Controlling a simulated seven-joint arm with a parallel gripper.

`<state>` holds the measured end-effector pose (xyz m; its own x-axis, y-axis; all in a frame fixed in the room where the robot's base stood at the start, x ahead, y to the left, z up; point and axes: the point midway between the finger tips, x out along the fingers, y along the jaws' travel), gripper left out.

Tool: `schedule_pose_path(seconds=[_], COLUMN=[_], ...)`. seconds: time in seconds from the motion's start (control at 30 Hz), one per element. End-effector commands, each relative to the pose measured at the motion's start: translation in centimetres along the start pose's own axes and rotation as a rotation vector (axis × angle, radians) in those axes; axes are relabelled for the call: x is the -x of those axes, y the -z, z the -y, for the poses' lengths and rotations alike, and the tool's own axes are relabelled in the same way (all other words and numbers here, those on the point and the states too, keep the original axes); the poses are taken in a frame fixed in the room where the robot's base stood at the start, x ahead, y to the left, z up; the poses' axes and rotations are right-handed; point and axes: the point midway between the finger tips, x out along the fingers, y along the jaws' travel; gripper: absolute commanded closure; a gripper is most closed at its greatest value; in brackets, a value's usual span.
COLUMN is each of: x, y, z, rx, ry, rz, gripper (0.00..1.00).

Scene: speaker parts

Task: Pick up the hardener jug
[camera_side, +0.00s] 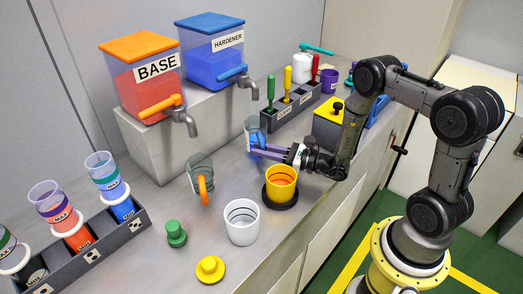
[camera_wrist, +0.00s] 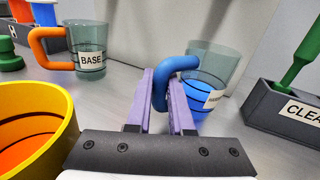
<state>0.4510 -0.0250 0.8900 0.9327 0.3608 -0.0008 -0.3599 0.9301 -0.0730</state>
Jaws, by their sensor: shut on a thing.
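The hardener jug (camera_side: 252,127) is clear with a blue handle and stands below the blue hardener tank's spout in the side view. In the wrist view the jug (camera_wrist: 222,66) is right of centre, holds some blue liquid and has a partly hidden label. My gripper (camera_side: 258,150) reaches it from the right. In the wrist view the purple fingers of my gripper (camera_wrist: 162,88) are shut on the blue handle, one on each side. I cannot tell whether the jug's base touches the bench; the fingers hide part of its lower side.
The base jug (camera_side: 200,172) with an orange handle stands to the left. A yellow cup (camera_side: 281,180) on a dark disc is just in front of my gripper, with a white cup (camera_side: 241,222) beyond. A grey tool rack (camera_side: 292,106) stands close behind right.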

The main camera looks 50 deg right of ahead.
Motion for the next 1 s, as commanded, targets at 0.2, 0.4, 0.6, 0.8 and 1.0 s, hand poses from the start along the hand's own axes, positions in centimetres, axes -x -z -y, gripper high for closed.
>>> schedule_pose_path(seconds=[0.2, 0.4, 0.6, 0.8, 1.0], x=[0.3, 2.7, 5.2, 9.0, 11.7], y=[-3.0, -6.1, -9.0, -10.8, -12.1], z=[0.1, -0.7, -1.6, -3.1, -4.2], rx=[0.003, 0.004, 0.003, 0.003, 0.003], ry=[0.001, 0.003, 0.004, 0.006, 0.005], rz=[0.004, 0.005, 0.004, 0.004, 0.002], gripper=[1.00, 1.00, 1.00, 1.00, 1.00])
